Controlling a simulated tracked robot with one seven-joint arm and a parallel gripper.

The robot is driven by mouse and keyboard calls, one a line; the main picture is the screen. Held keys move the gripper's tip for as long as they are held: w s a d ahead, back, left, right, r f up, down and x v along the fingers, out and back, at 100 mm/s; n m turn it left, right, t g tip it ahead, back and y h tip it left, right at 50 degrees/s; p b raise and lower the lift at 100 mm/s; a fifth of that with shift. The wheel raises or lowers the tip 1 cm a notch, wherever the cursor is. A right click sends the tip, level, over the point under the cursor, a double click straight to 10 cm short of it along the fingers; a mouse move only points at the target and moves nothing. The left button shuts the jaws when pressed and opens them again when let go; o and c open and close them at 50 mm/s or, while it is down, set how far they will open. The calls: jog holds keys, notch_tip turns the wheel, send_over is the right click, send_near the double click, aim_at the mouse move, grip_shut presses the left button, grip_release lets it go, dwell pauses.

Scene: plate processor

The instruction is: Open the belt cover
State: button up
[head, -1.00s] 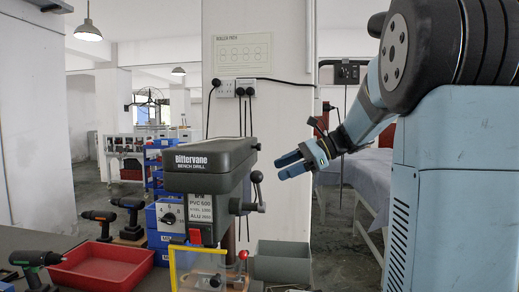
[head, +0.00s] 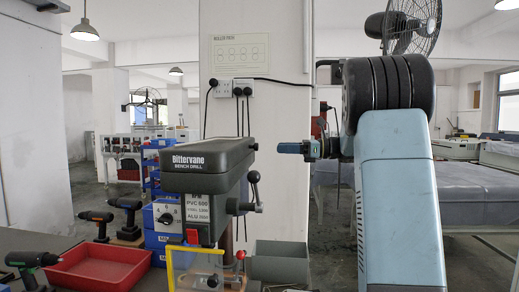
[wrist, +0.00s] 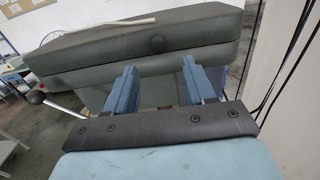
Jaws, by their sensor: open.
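The belt cover (head: 207,155) is the grey-green lid on top of the bench drill head (head: 196,185), and it lies shut. In the wrist view my gripper (wrist: 158,82) is open and empty.
The feed lever (head: 255,190) sticks out on the drill's right side. A yellow-framed guard (head: 171,270) and a grey bin (head: 280,262) stand below. A red tray (head: 97,268) and cordless drills (head: 125,216) lie left. A wall pillar (head: 260,120) with cables stands behind.

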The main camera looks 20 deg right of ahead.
jog(key=x, duration=0.8)
jog(key=shift+a, duration=0.15)
grip_shut()
dwell(0.3)
jog(key=shift+r, duration=0.1)
